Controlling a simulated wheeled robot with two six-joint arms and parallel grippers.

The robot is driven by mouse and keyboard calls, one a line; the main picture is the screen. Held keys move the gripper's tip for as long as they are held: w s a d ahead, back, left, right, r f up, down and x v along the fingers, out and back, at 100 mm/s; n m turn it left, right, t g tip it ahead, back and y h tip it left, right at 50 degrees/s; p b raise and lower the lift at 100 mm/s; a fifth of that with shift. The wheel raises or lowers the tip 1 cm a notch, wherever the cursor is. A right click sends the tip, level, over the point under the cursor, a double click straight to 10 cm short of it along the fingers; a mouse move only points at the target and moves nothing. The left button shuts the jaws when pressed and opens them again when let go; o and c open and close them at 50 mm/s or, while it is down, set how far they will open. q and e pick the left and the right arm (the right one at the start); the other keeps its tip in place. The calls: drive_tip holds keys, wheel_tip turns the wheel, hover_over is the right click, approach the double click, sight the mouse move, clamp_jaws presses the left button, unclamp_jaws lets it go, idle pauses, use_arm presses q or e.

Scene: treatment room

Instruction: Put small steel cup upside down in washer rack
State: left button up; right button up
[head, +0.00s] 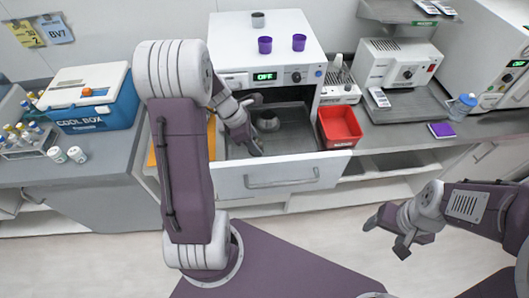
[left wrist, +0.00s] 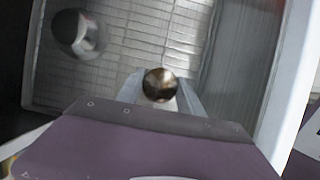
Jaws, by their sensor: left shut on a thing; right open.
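The washer rack (head: 292,133) is the slatted floor of the pulled-out drawer under the white washer (head: 285,75). It fills the back of the left wrist view (left wrist: 140,65). My left gripper (head: 254,142) is over the rack, shut on the small steel cup (left wrist: 160,84), which shows as a shiny round shape between the fingers. I cannot tell which way its mouth faces; the head view hides it. Another rounded steel vessel (head: 267,120) stands in the rack beyond the gripper, at upper left in the wrist view (left wrist: 78,34). My right gripper (head: 388,231) is open and empty, away from the counter.
A grey cup (head: 258,19) and two purple cups (head: 265,45) (head: 299,42) stand on the washer. A red bin (head: 340,126) stands right of the drawer. A blue cool box (head: 88,97) stands at left. The rack's right part looks clear.

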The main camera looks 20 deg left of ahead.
use_arm(q)
drive_tip(key=shift+x, duration=0.9)
drive_tip(key=f, duration=0.3)
drive_tip(key=shift+s+a+f+b, duration=0.2)
drive_tip(key=shift+s+a+b, duration=0.05)
drive_tip(key=shift+b, duration=0.15)
drive_tip(key=shift+f, duration=0.2)
drive_tip(key=shift+w, duration=0.15)
drive_tip(key=shift+f, duration=0.2)
drive_tip(key=o, duration=1.4)
drive_tip(key=shift+r, duration=0.1)
drive_tip(key=shift+c, duration=0.2)
